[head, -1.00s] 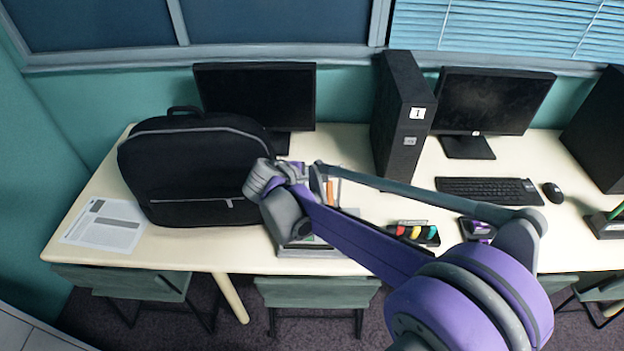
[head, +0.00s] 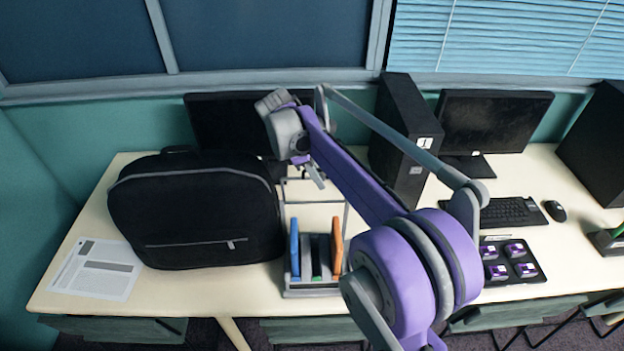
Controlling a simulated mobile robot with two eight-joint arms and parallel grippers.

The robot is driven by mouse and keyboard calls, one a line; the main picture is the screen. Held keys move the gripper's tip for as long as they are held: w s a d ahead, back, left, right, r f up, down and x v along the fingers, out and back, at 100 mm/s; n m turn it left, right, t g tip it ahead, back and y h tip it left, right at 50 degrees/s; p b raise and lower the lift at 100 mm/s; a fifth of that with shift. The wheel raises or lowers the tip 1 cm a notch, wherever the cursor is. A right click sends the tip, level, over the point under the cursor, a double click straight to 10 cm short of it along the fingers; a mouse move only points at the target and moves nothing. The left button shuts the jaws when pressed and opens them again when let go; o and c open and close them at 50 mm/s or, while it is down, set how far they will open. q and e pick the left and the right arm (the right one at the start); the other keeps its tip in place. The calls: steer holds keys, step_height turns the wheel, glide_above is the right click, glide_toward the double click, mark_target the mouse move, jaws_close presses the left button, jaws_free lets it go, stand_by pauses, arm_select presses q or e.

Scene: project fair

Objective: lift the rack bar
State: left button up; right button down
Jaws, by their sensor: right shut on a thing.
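The rack (head: 314,292) stands on the desk right of the backpack, with a grey base and thin upright rods. A blue (head: 295,248), a green and an orange (head: 337,245) upright piece sit in it. My right gripper (head: 316,178) is above the rack, pointing down, shut at the top of its thin frame. The rack bar (head: 296,180) appears to be in its jaws, high above the base; the fingers hide part of it. My left gripper is not in view.
A black backpack (head: 200,215) stands close left of the rack. Behind are a monitor (head: 225,125) and a black computer tower (head: 403,140). A black tray (head: 535,272) with several purple pieces lies right of my arm. Paper (head: 97,268) lies at the left.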

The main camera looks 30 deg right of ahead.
steer(key=shift+w+d+r, duration=0.1)
steer(key=shift+w+d, duration=0.5)
steer(key=shift+w, duration=0.3)
steer(key=shift+w+d, duration=0.1)
steer(key=c, duration=0.9)
jaws_free()
steer(key=v, duration=1.1)
steer(key=shift+p, duration=0.4)
